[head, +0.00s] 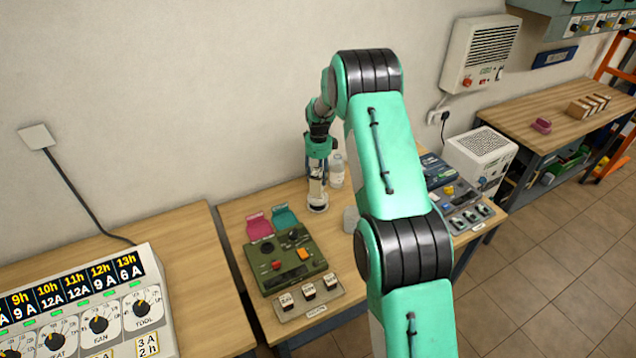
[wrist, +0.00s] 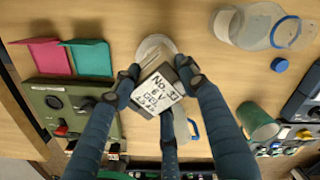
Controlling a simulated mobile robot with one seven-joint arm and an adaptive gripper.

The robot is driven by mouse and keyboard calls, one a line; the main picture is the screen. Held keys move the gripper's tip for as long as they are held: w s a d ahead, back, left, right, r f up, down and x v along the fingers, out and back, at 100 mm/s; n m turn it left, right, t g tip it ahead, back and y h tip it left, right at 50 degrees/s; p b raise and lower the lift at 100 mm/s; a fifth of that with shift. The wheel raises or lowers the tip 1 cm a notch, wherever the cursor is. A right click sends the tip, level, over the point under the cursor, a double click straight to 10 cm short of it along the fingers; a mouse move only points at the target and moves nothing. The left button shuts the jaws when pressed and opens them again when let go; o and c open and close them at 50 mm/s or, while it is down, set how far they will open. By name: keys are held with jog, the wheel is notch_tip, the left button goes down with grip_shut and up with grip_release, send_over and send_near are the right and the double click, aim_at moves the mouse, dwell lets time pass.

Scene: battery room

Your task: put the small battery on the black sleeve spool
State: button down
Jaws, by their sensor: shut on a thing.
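The small battery (wrist: 155,93), a block with a white label reading "No. 37 6 V GEL", is between the fingers of my gripper (wrist: 158,82), which is shut on it. It sits tilted in the wrist view. A pale round disc (wrist: 154,47) shows partly behind the battery; the battery hides much of it, and I cannot tell whether they touch. In the head view my gripper (head: 317,178) is low over the workbench, above a pale round base (head: 318,207).
A clear jar (wrist: 246,28) lies right of the disc, with a blue cap (wrist: 280,65) near it. A green cup (wrist: 258,122) stands further right.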

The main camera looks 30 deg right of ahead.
jog(key=shift+s+f, duration=0.1)
jog(key=shift+f, duration=1.45)
jog(key=c, duration=1)
grip_release()
jog(key=shift+f, duration=0.2)
jog(key=shift+r, duration=0.15)
jog(key=r, duration=1.1)
jog(key=shift+s+r+p, duration=0.15)
jog(key=shift+s+p, duration=0.05)
jog(key=shift+p, duration=0.1)
jog(key=shift+r, duration=0.35)
